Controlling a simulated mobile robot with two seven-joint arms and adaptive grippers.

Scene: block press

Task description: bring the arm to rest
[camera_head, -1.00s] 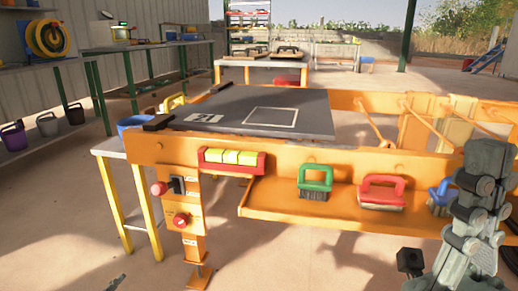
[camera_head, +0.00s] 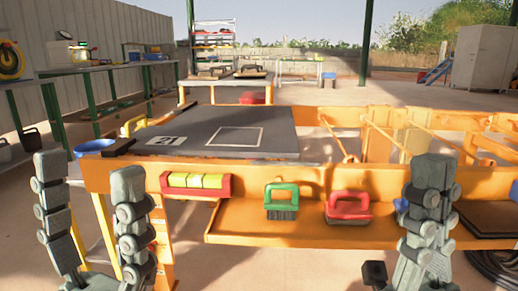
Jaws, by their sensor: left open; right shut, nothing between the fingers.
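My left gripper (camera_head: 89,174) stands upright at the lower left, its two fingers wide apart with nothing between them. It is in front of the left end of the orange press frame (camera_head: 300,180) and hides part of its leg. My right gripper (camera_head: 434,172) is upright at the lower right, its fingers together and empty. It is in front of the right part of the frame's orange tray (camera_head: 250,232) and hides most of a blue-handled brush (camera_head: 401,205).
A green-handled brush (camera_head: 282,199) and a red-handled brush (camera_head: 348,206) are at the tray between my grippers. A red holder with yellow blocks (camera_head: 196,183) is on the frame's front. A dark plate (camera_head: 215,130) marked 21 lies on top. Black hose (camera_head: 500,268) lies at far right.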

